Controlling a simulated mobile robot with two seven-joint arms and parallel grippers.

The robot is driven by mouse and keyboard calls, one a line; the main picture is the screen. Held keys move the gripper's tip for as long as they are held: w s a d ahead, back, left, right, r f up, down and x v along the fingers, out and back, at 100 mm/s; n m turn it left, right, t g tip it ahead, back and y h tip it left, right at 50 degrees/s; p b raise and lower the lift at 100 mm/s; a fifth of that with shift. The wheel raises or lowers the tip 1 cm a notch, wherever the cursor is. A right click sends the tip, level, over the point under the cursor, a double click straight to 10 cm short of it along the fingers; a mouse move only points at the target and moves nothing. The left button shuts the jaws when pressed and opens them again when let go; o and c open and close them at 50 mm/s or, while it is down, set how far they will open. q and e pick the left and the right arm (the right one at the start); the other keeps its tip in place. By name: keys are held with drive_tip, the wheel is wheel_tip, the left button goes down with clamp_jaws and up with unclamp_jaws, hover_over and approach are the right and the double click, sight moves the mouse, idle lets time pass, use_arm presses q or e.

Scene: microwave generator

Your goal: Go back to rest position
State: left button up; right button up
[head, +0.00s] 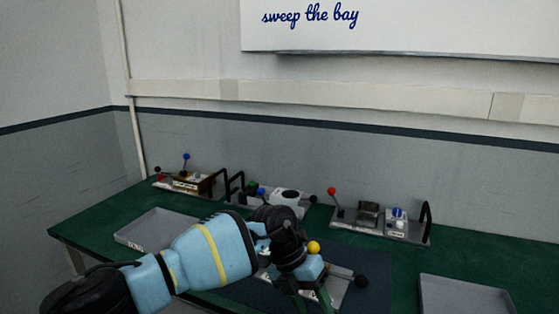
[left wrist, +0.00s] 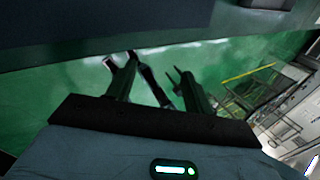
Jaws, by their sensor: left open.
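My left arm reaches in from the left in the head view. The gripper and wrist hide part of that device. In the left wrist view both fingers of my left gripper (left wrist: 152,72) stand apart with nothing held between them. The table's edge crosses the top of that view, with green floor beyond. My right gripper is in neither view.
Along the table's back stand a device with a blue-knobbed lever (head: 186,170), a middle device with a round opening (head: 288,197), and one with a red-knobbed lever (head: 333,205). Grey trays lie at left (head: 150,228) and right (head: 468,296). A whiteboard (head: 430,25) hangs behind.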

use_arm(q)
drive_tip(key=s+d+f+n+g+h, duration=0.1)
drive_tip(key=s+d+n+h, duration=0.4)
drive_tip(key=s+d+h, duration=0.7)
drive_tip(key=a+f+n+t+y, duration=0.4)
drive_tip(key=a+f+n+t, duration=0.55)
drive_tip(key=n, duration=0.45)
drive_tip(key=a+f+n+t+y, duration=0.4)
drive_tip(key=a+f+n+t, duration=0.2)
drive_tip(key=a+n+t, duration=0.6)
drive_tip(key=s+a+f+n+g+y, duration=0.3)
drive_tip(key=s+a+f, duration=0.3)
drive_tip(key=s+a, duration=0.3)
drive_tip(key=s+a+f+n+g+y, duration=0.4)
drive_tip(key=s+a+f+n+g, duration=0.2)
drive_tip(key=s, duration=0.5)
drive_tip(key=a+f, duration=0.1)
drive_tip(key=a, duration=0.1)
drive_tip(key=shift+s+a, duration=0.3)
drive_tip(key=shift+a, duration=0.05)
